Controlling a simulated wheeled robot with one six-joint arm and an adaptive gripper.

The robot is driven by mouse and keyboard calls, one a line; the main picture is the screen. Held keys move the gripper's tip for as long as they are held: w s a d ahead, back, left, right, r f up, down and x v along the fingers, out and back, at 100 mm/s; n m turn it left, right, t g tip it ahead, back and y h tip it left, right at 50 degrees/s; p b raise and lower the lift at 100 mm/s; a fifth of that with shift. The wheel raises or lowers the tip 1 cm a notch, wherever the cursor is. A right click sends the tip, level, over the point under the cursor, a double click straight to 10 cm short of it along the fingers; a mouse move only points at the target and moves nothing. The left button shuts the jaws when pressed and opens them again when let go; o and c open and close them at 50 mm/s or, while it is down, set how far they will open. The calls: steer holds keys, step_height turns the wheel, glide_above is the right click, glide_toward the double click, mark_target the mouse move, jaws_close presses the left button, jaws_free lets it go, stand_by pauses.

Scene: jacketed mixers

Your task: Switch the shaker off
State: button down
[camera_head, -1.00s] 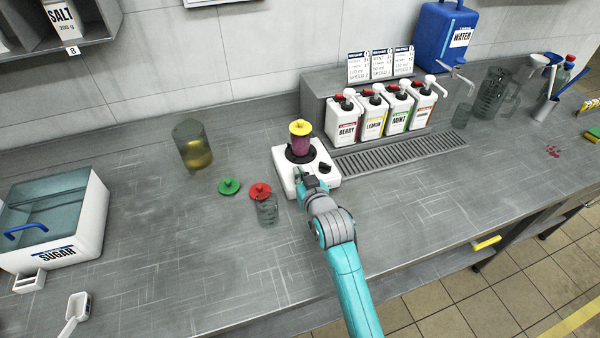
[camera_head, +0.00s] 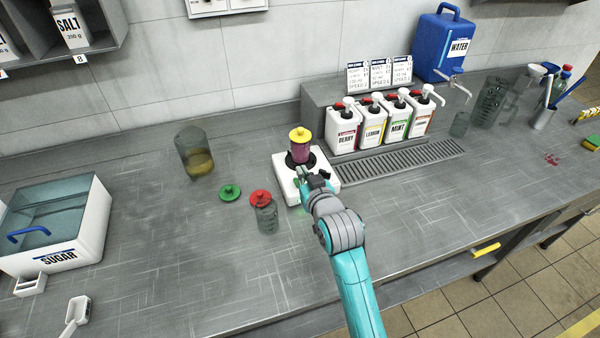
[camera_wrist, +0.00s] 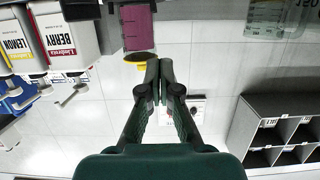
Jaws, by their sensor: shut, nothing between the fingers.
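The shaker (camera_head: 283,166) is a white, box-shaped unit on the steel counter in the head view. A purple-filled cup with a yellow lid (camera_head: 300,136) stands upright on its dark round seat; the cup also shows upside down in the wrist view (camera_wrist: 139,28). A dark knob (camera_head: 321,182) is on the shaker's front right, partly crowded by my arm. A small green spot (camera_head: 297,183) shows at the front left, beside my fingers. My gripper (camera_head: 304,176) is shut and empty, at the shaker's front. Whether it touches the shaker cannot be told. The wrist view shows the closed fingertips (camera_wrist: 159,70).
A clear beaker (camera_head: 266,218), a red lid (camera_head: 260,198) and a green lid (camera_head: 230,192) lie left of the shaker. A jar with yellowish contents (camera_head: 195,160) stands farther left. Several syrup pump bottles (camera_head: 343,132) stand behind right. The front counter is largely clear.

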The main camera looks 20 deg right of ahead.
steer(key=shift+r+v, duration=0.25)
steer(key=shift+v, duration=1.15)
steer(key=shift+r+v, duration=0.25)
steer(key=shift+v, duration=1.1)
